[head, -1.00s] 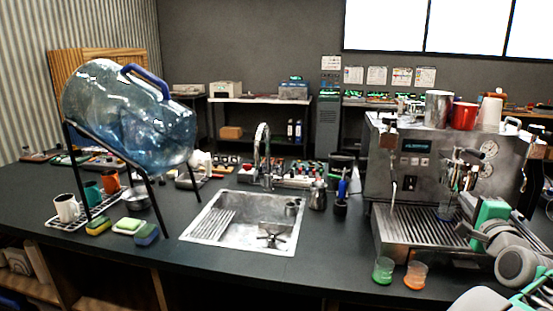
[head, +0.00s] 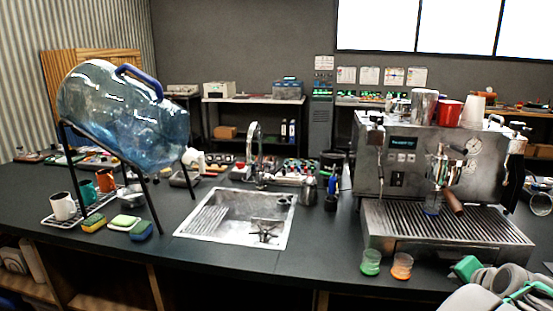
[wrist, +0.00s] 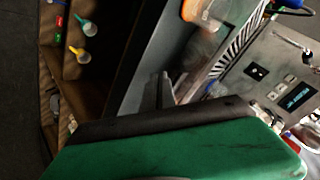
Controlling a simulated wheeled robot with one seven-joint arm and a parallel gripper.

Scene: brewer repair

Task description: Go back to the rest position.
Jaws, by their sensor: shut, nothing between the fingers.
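My gripper (head: 465,268) shows as a green and grey shape at the lower right of the head view, in front of the espresso machine (head: 400,180) and right of the orange cup. The wrist view shows its green body and dark fingers (wrist: 162,90), shut with nothing held. My grey arm folds in from the lower right corner. The gripper is apart from the machine in the head view. The machine's front panel (wrist: 270,80) shows tilted in the wrist view. A portafilter with a brown handle (head: 452,203) sits at the machine's front.
A green cup (head: 371,263) and an orange cup (head: 401,266) stand at the counter's front edge, close to my gripper. A sink (head: 240,215) is at the middle. A water jug (head: 120,115) lies tilted on a rack at left. Shelves lie under the counter.

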